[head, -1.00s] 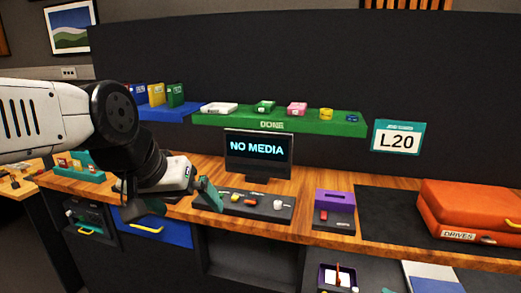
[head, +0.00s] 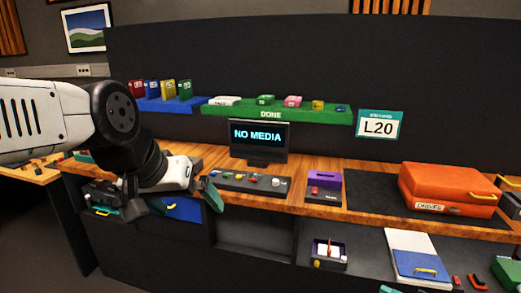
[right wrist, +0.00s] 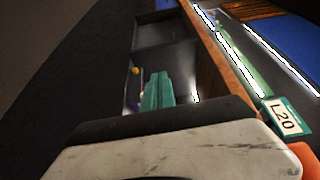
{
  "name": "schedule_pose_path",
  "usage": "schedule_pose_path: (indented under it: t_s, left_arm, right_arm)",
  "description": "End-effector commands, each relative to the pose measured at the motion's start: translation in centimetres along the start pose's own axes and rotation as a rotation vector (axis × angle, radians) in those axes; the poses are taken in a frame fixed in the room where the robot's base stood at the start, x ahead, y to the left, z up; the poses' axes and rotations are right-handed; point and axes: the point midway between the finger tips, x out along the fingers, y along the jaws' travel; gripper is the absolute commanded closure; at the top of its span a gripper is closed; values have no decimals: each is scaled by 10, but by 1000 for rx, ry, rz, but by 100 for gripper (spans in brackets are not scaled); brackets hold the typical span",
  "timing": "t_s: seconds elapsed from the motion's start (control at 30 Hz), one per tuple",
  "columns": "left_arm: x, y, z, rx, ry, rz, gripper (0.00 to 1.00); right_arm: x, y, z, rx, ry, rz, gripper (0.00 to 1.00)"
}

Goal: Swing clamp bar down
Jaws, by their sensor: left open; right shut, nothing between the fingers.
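No part that I can clearly tell as the clamp bar shows. A dark control panel (head: 248,183) with coloured buttons and a pale knob lies on the wooden counter, in front of a screen (head: 259,142) reading NO MEDIA. My left gripper (head: 178,203) is open, its teal-tipped fingers in front of the counter left of the panel. It hides part of the counter and the drawers behind it. My right gripper (right wrist: 157,92) is shut and empty in the right wrist view, by the dark counter front. A teal tip at the head view's bottom edge may be the same gripper.
A purple-topped box (head: 324,183) and an orange case (head: 448,188) stand on the counter (head: 290,203). A green shelf (head: 275,113) runs behind. A white-and-blue binder (head: 415,262) and a small tray (head: 330,252) lie lower. Dark floor is clear at left.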

Motion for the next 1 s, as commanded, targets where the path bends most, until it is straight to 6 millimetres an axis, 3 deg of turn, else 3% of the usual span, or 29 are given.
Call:
schedule_pose_path:
  t_s: [0.27,0.57,0.77,1.0]
  left_arm:
    - [0,0,0,0,0,0,0]
    - [0,0,0,0,0,0,0]
    - [0,0,0,0,0,0,0]
    - [0,0,0,0,0,0,0]
  right_arm:
    - [19,-21,-1,0,-108,72,100]
    - [55,-64,2,-11,-307,235,100]
    - [93,-118,13,-47,-501,446,100]
    - [132,-199,39,-142,-667,755,100]
